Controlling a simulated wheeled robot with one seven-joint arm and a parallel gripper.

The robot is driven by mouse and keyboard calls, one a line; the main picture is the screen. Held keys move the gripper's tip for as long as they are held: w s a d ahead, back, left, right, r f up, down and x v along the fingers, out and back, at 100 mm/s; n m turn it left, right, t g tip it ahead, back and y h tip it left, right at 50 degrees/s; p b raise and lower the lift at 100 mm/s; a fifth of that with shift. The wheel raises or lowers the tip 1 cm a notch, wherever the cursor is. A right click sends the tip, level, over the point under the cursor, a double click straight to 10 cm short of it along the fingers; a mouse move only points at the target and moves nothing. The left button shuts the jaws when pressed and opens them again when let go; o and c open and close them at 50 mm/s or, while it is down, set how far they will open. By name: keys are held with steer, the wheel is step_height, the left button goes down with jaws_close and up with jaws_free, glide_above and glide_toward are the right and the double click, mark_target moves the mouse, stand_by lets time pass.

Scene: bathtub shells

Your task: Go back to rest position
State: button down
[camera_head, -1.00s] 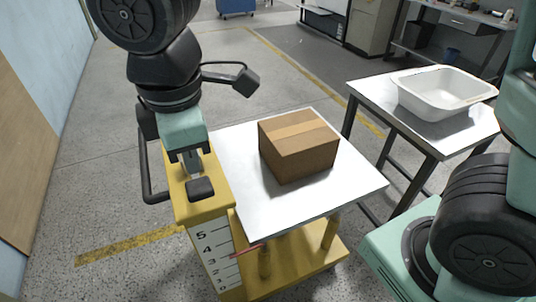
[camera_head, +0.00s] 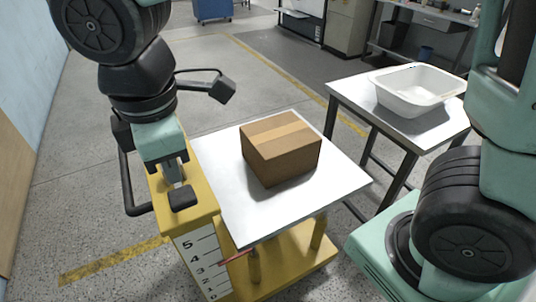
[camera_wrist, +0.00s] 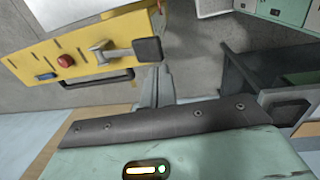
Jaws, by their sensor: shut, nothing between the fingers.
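My gripper (camera_head: 168,162) hangs at the left of the head view, over the yellow end of a lift cart (camera_head: 186,218). It is shut and empty. Its fingers (camera_wrist: 158,85) also show together in the wrist view. The cart's lever with a black pad (camera_head: 183,197) is close by the gripper; the wrist view shows the lever (camera_wrist: 147,50) beside the fingers, apart from them in the picture. A closed cardboard box (camera_head: 281,150) sits on the cart's white top (camera_head: 240,215).
A white tub shell (camera_head: 418,90) stands on a metal table (camera_head: 350,95) to the right. A workbench (camera_head: 425,40) and a blue cart (camera_head: 213,10) are farther back. A blue wall (camera_head: 40,90) is at the left. Grey floor is open behind the cart.

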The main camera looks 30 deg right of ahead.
steer(key=s+d+f+m+g, duration=0.1)
steer(key=s+d+f+m, duration=0.3)
steer(key=s+d+m, duration=0.5)
steer(key=shift+s+d+f+m+y, duration=0.15)
steer(key=shift+s+f+m+y, duration=0.15)
steer(key=shift+s+m, duration=0.15)
stand_by(0.3)
